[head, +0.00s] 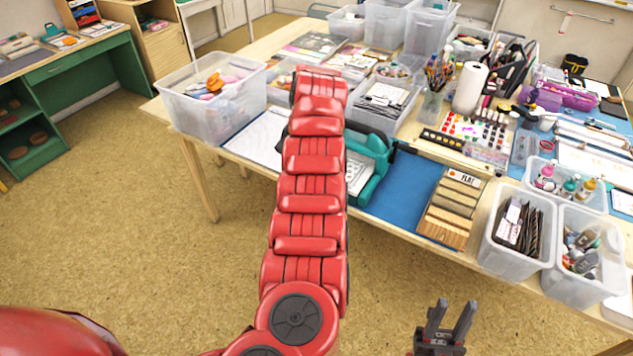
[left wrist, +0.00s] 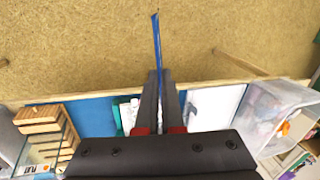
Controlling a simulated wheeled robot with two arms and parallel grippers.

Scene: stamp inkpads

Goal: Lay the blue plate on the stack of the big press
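A thin blue plate (left wrist: 157,45), seen nearly edge-on in the left wrist view, sticks out beyond the fingers of my left gripper (left wrist: 160,75), which are shut on it. In the head view my red left arm reaches over the table and hides its own gripper and the plate. The teal press (head: 375,172) stands on the blue mat, partly hidden behind that arm, with a white sheet or block at its front. A little of it shows in the left wrist view (left wrist: 118,118). Its stack is not clearly visible. My right gripper (head: 452,308) is open and empty, low in front of the table.
A wooden slotted rack labelled FLAT (head: 450,210) stands right of the press. Clear bins (head: 515,235) stand farther right, and a clear bin (head: 212,105) stands at the left corner. Bare blue mat (head: 405,190) lies between press and rack.

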